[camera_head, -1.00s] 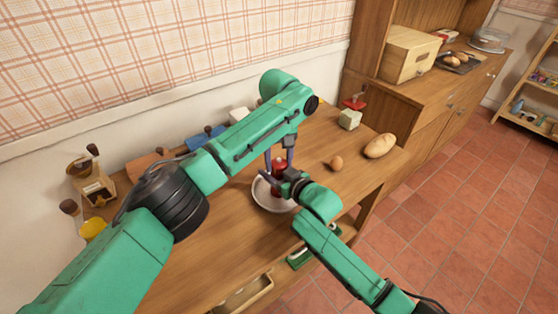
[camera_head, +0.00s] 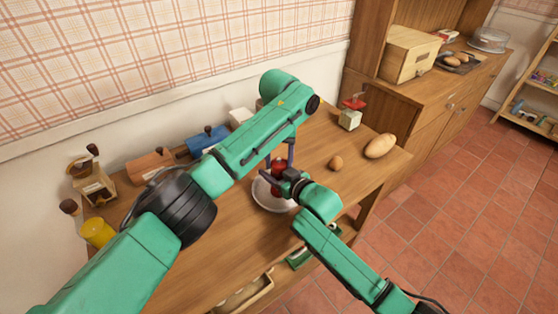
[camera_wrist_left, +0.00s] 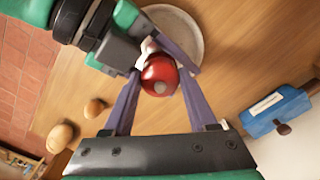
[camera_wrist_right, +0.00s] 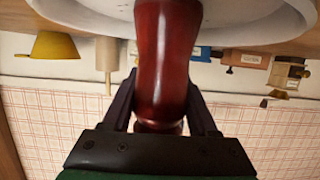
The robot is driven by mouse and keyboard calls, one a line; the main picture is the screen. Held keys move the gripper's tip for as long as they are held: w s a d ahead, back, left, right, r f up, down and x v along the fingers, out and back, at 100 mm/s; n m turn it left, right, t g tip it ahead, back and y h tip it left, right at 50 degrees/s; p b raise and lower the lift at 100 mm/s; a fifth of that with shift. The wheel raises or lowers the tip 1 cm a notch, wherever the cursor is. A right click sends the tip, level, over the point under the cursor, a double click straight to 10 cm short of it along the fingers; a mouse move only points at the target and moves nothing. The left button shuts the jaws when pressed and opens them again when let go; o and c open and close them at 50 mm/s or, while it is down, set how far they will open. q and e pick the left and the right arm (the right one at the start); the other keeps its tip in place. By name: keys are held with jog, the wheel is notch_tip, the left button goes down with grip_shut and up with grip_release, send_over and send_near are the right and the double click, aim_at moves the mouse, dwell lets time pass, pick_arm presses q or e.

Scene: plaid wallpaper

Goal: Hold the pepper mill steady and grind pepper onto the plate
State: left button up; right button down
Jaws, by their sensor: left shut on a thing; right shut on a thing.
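The red pepper mill (camera_head: 278,164) stands upright over the white plate (camera_head: 258,194) on the wooden counter. My left gripper (camera_head: 280,160) comes down from above and is shut on the mill's top. In the left wrist view the round red top (camera_wrist_left: 160,76) sits between its fingers. My right gripper (camera_head: 285,182) reaches in from the front right, lower down, and is shut on the mill's body. The right wrist view shows the glossy dark red body (camera_wrist_right: 165,70) between its fingers, with the plate (camera_wrist_right: 235,28) close by.
A brown egg (camera_head: 336,163) and a potato-like loaf (camera_head: 380,146) lie right of the plate. A blue box (camera_head: 207,140), wooden grinders (camera_head: 97,186) and a yellow item (camera_head: 97,232) line the wall. The front counter is mostly clear.

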aim_at(279, 161)
pick_arm(q)
jog(key=shift+r, duration=0.1)
jog(key=o, duration=1.4)
notch_tip(279, 161, up, 12)
jog(key=c, duration=0.3)
notch_tip(279, 161, down, 12)
jog(key=m, duration=1.8)
